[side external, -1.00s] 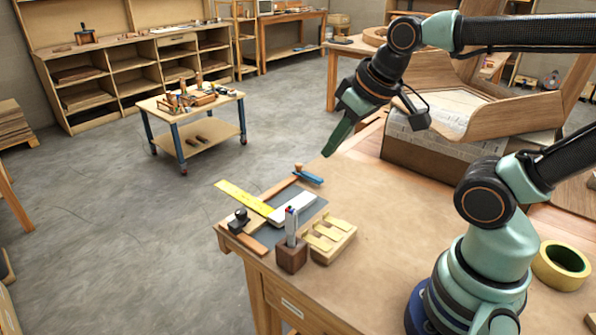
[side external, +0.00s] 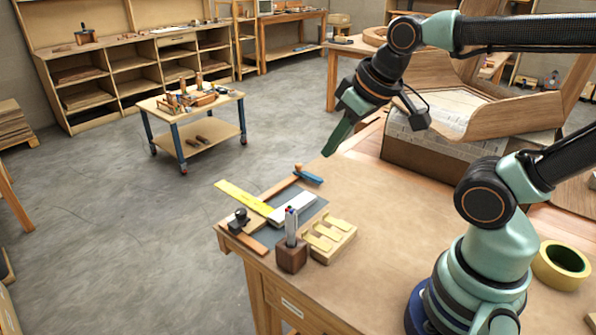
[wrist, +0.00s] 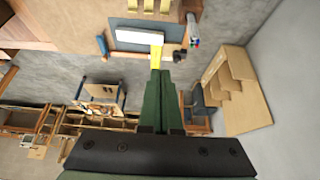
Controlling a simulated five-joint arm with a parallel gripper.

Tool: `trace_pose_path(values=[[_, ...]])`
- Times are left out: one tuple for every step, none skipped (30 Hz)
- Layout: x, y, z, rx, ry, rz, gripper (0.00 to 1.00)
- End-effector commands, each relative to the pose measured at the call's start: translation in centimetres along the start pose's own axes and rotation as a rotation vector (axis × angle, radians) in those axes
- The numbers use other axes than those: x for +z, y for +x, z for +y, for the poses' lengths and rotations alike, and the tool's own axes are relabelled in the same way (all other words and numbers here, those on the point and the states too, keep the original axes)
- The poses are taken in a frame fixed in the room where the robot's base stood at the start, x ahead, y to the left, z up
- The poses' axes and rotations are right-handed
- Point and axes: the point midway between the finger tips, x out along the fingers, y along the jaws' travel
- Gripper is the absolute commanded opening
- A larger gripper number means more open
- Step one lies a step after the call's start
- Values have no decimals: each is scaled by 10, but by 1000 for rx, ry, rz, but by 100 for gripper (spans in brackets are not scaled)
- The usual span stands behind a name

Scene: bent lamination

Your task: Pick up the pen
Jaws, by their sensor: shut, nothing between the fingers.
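Several pens (side external: 291,224) stand upright in a small dark wooden holder (side external: 292,257) near the workbench's front left corner. Their coloured tops show in the side view, and the pens also show at the upper right of the wrist view (wrist: 194,35). My gripper (side external: 325,154) is shut and empty, in the air above the far side of the bench, well apart from the pens. Its green fingers (wrist: 160,75) show closed together in the wrist view.
A tape roll (side external: 562,265) lies at right. The bench middle is clear.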

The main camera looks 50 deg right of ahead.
Motion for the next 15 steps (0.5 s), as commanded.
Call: trace_pose_path(values=[[0, 0, 0, 0, 0, 0, 0], [0, 0, 0, 0, 0, 0, 0], [0, 0, 0, 0, 0, 0, 0], [0, 0, 0, 0, 0, 0, 0], [0, 0, 0, 0, 0, 0, 0], [0, 0, 0, 0, 0, 0, 0], [0, 0, 0, 0, 0, 0, 0], [0, 0, 0, 0, 0, 0, 0], [0, 0, 0, 0, 0, 0, 0], [0, 0, 0, 0, 0, 0, 0], [0, 0, 0, 0, 0, 0, 0], [0, 0, 0, 0, 0, 0, 0], [0, 0, 0, 0, 0, 0, 4], [0, 0, 0, 0, 0, 0, 15], [0, 0, 0, 0, 0, 0, 31]])
